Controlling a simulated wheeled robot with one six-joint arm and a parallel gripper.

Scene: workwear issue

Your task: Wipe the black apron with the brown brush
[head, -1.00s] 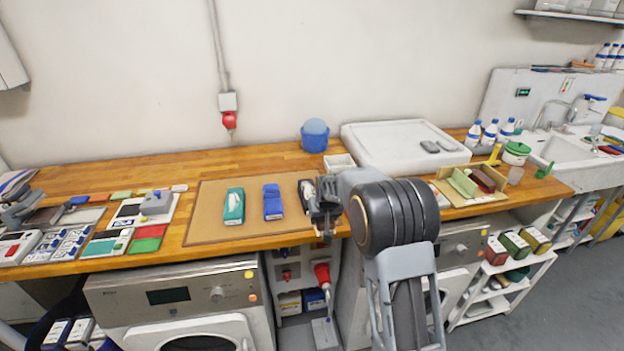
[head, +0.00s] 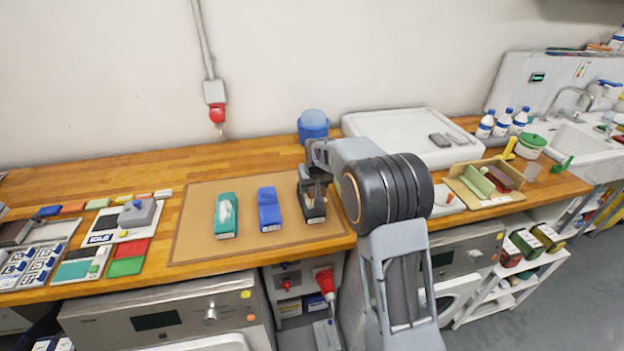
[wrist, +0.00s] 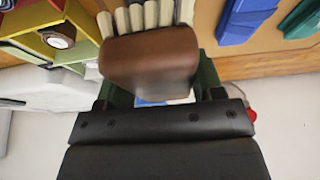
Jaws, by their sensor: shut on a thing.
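The black apron (head: 314,213) lies folded on the brown mat (head: 240,248), right of the blue folded apron (head: 269,210) and the teal one (head: 226,216). My gripper (head: 316,186) is over the black apron and hides its far part. In the wrist view my gripper (wrist: 152,88) is shut on the brown brush (wrist: 150,62), a brown block with pale bristles pointing away from the gripper. The black apron is not clearly visible in the wrist view, so I cannot tell whether the bristles touch it.
A tan tray (head: 462,188) with green and dark red blocks stands to the right. A white board (head: 410,138) and a blue bucket (head: 313,126) are behind. Sorted small items, including a grey block (head: 137,213), lie at the left. The wooden counter behind the mat is clear.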

